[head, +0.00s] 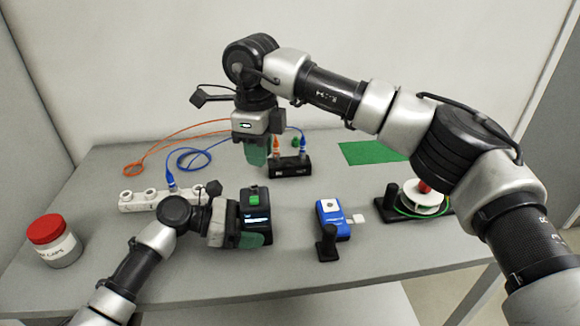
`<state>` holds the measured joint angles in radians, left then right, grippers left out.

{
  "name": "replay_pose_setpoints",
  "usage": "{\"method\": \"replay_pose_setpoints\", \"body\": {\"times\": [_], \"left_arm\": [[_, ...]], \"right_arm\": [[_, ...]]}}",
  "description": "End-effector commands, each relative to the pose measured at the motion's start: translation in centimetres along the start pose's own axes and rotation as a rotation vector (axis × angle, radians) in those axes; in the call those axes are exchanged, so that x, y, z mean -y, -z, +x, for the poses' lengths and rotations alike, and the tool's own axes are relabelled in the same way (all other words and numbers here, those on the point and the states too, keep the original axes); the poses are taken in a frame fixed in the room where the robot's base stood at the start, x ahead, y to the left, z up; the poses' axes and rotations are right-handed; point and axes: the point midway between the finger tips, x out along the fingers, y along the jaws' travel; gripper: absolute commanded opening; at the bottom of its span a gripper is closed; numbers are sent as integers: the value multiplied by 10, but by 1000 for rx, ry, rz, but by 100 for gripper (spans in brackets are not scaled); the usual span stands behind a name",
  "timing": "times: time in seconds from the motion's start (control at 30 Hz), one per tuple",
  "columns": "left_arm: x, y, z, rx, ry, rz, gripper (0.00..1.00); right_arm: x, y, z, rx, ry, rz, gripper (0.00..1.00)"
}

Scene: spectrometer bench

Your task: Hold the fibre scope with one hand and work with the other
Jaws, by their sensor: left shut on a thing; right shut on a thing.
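The fibre scope appears to be the dark handheld unit with a green button and a small lit screen (255,199). My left gripper (256,238) is shut on it and holds it at the front middle of the bench. My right gripper (256,158) points down and is shut, just left of a black box (291,166). What it holds is hidden by its fingers. An orange plug (276,147) and a blue plug (303,145) stand upright in the box. Another blue plug (171,181) stands in a white block (137,201) with round sockets, at left.
A red-lidded jar (54,241) stands at far left. Orange (180,136) and blue (190,158) cables loop at the back.

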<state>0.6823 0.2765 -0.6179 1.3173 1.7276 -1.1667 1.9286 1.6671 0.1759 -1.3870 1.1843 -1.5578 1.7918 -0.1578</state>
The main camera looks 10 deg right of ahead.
Motion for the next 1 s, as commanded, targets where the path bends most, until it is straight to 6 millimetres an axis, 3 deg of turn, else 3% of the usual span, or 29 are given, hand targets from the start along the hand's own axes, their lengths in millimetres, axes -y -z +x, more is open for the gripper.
{"method": "replay_pose_setpoints", "body": {"times": [0.2, 0.6, 1.0], "left_arm": [[0, 0, 0, 0, -1, -1, 59], [0, 0, 0, 0, -1, -1, 59], [0, 0, 0, 0, -1, -1, 59]], "right_arm": [[-4, -15, -11, -1, 1, 169, 0], [-5, -16, -12, -2, 0, 185, 0], [-5, -16, 9, -3, -2, 184, 0]]}}
